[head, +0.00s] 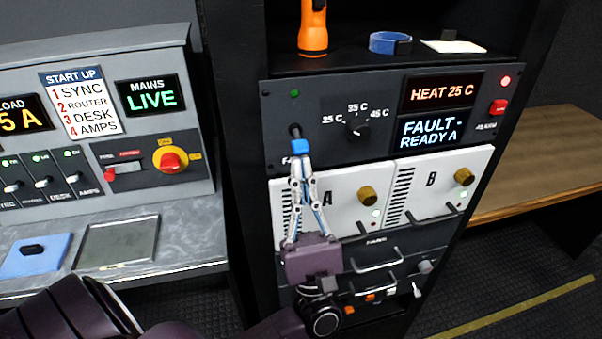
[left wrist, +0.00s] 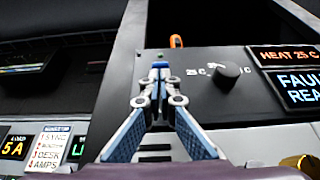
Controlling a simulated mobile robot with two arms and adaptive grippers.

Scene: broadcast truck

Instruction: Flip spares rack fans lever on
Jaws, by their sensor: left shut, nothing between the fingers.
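The fans lever (head: 295,130) is a short dark lever on the upper left of the black rack panel (head: 325,100). It appears to point up, and a small green light (head: 294,93) shows above it. Its label below is mostly hidden by my gripper. My left gripper (head: 300,147) is shut and empty, its blue fingertips at or just below the lever; I cannot tell whether they touch it. In the left wrist view the closed fingertips (left wrist: 160,66) cover the lever, with the panel behind. My right gripper is not in view.
Right of the lever are a temperature knob (head: 357,126), a HEAT 25 C display (head: 441,91) and a FAULT - READY A display (head: 431,131). Below are white modules A and B with brass knobs (head: 367,196). A shelf above holds an orange flashlight (head: 313,30). A control desk (head: 100,110) stands left.

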